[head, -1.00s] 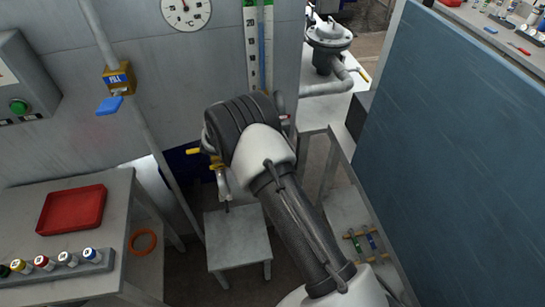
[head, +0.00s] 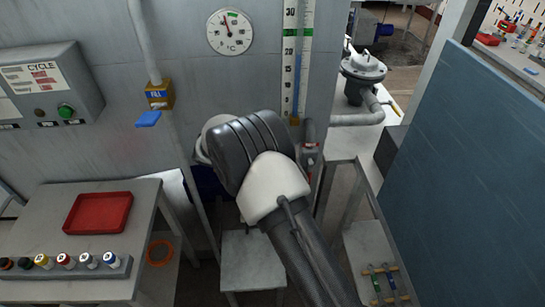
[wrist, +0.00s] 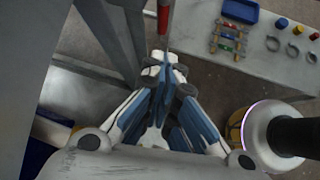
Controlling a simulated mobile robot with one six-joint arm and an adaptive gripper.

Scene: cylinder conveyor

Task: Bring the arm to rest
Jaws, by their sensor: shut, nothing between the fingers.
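My gripper (wrist: 167,72) shows in the wrist view with its blue and white fingers drawn together, shut and empty. In the head view my arm rises from the bottom right to a dark ribbed joint with white covers at the middle; the gripper is hidden behind it. In the wrist view a red-ended thin rod (wrist: 163,20) appears just beyond the fingertips; I cannot tell whether they touch.
A grey bench with a red tray (head: 98,213) and a rack of capped vials (head: 70,265) stands at left. A blue panel (head: 480,170) is at right. Behind my arm are a wall with a dial (head: 230,32) and a small stool (head: 252,262). A blue tray (wrist: 240,11) lies on a bench.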

